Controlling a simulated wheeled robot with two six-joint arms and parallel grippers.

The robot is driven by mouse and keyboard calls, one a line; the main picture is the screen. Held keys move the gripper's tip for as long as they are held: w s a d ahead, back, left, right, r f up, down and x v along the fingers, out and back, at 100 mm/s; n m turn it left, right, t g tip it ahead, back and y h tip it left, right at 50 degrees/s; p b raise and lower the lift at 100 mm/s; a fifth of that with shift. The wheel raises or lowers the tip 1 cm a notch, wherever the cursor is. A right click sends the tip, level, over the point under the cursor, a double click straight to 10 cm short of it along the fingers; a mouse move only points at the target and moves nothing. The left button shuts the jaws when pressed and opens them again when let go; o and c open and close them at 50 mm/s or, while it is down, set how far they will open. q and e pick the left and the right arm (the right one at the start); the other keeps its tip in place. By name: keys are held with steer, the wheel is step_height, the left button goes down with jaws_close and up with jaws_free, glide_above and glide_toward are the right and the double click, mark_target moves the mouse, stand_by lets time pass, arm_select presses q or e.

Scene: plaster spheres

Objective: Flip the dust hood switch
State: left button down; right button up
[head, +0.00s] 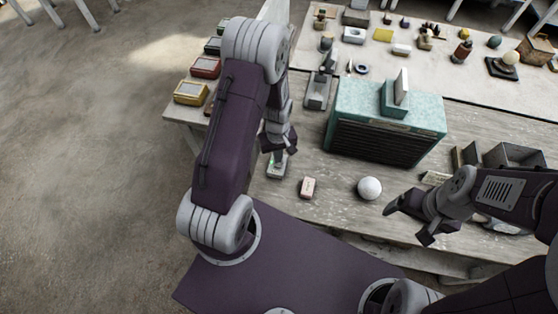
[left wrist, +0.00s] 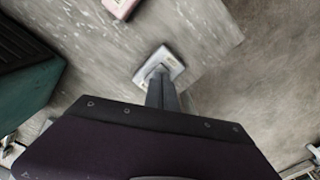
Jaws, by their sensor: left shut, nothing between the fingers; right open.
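A small pale switch box (head: 276,171) with a green spot on it lies on the wooden bench, left of the teal slatted box (head: 378,143), which looks like the dust hood. My left gripper (head: 279,154) is shut and empty, pointing down at the switch box and partly covering it. In the left wrist view the shut fingers (left wrist: 161,82) overlap the pale switch box (left wrist: 172,62); I cannot tell whether they touch it. The switch lever's position is hidden. My right gripper (head: 408,222) is open and empty near the bench's front edge, right of a white sphere (head: 370,188).
A pinkish block (head: 308,188) lies between the switch box and the sphere. It also shows in the left wrist view (left wrist: 119,6). A grey stand (head: 318,91) is behind my left gripper. Yellow and red boxes (head: 191,93) line the left edge. Metal bins (head: 514,157) stand at right.

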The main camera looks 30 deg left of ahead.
arm_select(q)
steer(key=shift+f+b, duration=0.9)
steer(key=shift+f, duration=0.35)
stand_by(0.3)
step_height(320, 180, up, 7)
steer(key=p, duration=0.6)
steer(key=shift+r, duration=0.15)
